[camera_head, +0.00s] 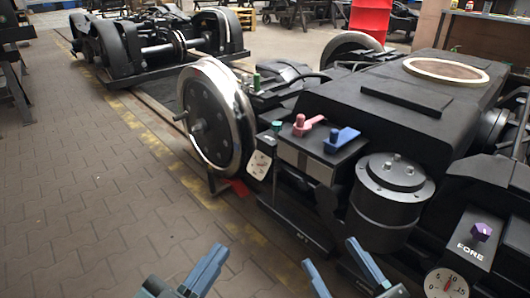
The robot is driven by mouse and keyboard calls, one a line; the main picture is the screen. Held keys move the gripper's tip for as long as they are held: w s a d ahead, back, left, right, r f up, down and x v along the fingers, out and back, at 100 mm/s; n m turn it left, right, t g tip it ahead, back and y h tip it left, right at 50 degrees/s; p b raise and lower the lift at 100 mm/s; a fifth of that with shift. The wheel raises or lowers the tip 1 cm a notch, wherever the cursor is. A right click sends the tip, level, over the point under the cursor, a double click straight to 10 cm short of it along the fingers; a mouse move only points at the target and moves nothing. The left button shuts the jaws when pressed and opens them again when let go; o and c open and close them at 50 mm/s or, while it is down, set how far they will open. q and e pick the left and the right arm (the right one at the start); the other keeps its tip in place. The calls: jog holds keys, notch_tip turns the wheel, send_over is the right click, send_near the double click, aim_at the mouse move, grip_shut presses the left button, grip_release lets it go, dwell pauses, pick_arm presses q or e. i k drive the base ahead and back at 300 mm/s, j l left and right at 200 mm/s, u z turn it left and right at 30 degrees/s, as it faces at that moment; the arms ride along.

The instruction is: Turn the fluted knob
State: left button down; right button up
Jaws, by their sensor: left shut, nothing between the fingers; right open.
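A small purple knob (481,231) with an angular outline sits on a dark panel (462,262) marked FORE at the lower right. It is too small to tell its flutes clearly. A small green knob (277,126) stands near the left end of the bogie's valve block; its shape is also unclear. My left gripper (220,252) is shut and empty at the bottom, over the paved floor. My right gripper (329,252) is open and empty at the bottom middle, in front of the bogie. Both grippers are apart from the knobs, with the purple one well to their right.
A red lever (304,125) and a blue lever (341,139) stand on the black bogie (400,100). A black cylinder (389,208) juts out between them and the FORE panel. Dials sit at left (259,165) and lower right (446,284). The left floor is clear.

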aim_at(276, 126)
jog(key=i+j, duration=0.45)
jog(key=i, duration=0.25)
jog(key=i+j+z, duration=0.3)
jog(key=z, duration=0.15)
jog(key=i+j+z, duration=0.4)
jog(key=l+z, duration=0.1)
jog(key=z, duration=0.3)
jog(key=i, duration=0.4)
